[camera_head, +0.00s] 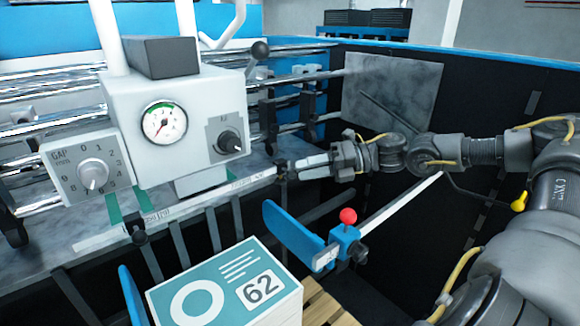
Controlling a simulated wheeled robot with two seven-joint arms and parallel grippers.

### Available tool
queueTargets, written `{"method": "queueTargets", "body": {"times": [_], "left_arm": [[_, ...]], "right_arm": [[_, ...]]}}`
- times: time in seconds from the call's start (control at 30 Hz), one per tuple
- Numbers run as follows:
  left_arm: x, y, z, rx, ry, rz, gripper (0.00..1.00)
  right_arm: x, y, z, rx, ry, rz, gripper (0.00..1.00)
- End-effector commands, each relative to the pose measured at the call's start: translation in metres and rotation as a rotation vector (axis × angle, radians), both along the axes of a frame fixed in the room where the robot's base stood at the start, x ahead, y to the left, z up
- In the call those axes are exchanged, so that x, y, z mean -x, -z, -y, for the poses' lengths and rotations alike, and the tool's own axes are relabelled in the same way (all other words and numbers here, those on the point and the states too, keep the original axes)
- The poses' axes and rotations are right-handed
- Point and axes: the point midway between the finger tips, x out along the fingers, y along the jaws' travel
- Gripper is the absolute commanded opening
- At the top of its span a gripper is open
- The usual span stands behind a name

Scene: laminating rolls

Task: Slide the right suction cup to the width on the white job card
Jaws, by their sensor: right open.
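My right gripper (298,167) comes in from the right with its pale fingers pointing left. It is open, with its tips close to a small dark piece (282,168) at the right end of the white scale rail (190,206). This piece looks like the right suction cup; I cannot tell whether the fingers touch it. Another dark knobbed piece (138,236) sits farther left on the rail. The scale marks are too small to read. A teal and white card (222,282) reading 62 lies on a stack at the bottom. My left gripper is not in view.
A white machine head (178,125) with a gauge and knobs stands over the rail at left. A blue guide plate (292,232) and a red-knobbed blue clamp (346,238) stand below my right gripper. Chrome rollers (50,90) lie behind.

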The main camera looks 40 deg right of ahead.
Motion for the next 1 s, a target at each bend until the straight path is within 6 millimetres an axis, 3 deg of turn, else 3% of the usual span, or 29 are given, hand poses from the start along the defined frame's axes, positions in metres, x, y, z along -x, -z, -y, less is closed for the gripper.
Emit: {"method": "queueTargets", "body": {"times": [0.17,0.6,1.0], "left_arm": [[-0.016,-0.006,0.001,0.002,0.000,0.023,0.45],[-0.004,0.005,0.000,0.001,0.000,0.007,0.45],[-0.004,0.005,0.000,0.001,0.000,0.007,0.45]], "right_arm": [[-0.014,0.007,-0.017,0.000,0.002,-0.001,0.43],[-0.026,0.011,-0.032,0.002,0.002,0.000,0.43],[-0.029,0.010,-0.035,0.001,0.002,0.001,0.43]]}}
